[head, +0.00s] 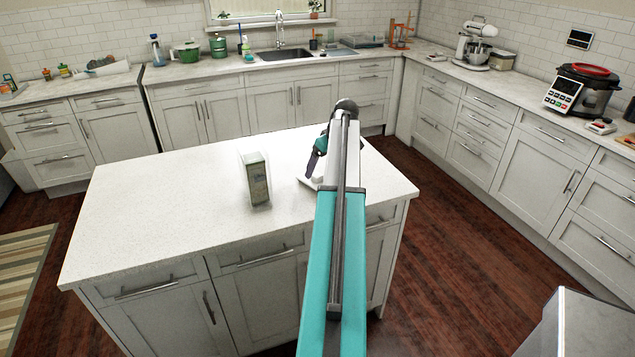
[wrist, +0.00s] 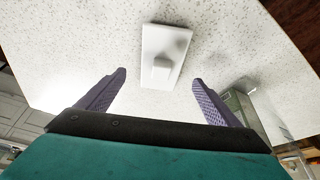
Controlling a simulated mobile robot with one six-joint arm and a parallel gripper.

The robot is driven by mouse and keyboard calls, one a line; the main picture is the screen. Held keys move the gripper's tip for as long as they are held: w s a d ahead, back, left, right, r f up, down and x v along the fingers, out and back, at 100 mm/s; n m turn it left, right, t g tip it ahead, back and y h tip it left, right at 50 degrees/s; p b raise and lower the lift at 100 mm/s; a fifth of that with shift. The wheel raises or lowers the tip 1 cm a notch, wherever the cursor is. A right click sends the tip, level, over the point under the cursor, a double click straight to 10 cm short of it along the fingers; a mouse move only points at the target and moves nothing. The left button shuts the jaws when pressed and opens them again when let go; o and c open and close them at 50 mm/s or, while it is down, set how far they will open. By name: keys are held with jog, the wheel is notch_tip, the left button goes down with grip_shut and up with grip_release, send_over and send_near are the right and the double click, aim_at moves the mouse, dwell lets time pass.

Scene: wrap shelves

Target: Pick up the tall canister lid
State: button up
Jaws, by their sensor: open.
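The lid (wrist: 177,36) is a white rectangular plate with a raised square knob, lying flat on the white island top. In the wrist view it is ahead of and between the purple fingers of my gripper (wrist: 160,78), which are spread wide and hold nothing. In the head view only an edge of the lid (head: 308,182) shows beside my arm; the rest is hidden. My gripper (head: 315,158) is above the island, with a purple finger partly visible. A tall clear canister (head: 256,180) with a printed box-like item inside stands upright left of my gripper.
The canister (wrist: 262,110) stands close to the right finger in the wrist view. The island top (head: 150,200) is bare to the left. Back counters hold a sink (head: 285,54), a stand mixer (head: 476,45) and a pressure cooker (head: 585,90), well away.

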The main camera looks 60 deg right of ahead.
aim_at(317, 175)
jog(key=shift+w+f, duration=0.2)
jog(key=shift+f, duration=0.25)
jog(key=shift+w+f, duration=0.1)
jog(key=shift+f, duration=0.05)
jog(key=shift+p+x, duration=1.4)
jog(key=shift+x, duration=1.05)
jog(key=shift+w, duration=0.1)
jog(key=c, duration=1.2)
jog(key=shift+r, duration=0.25)
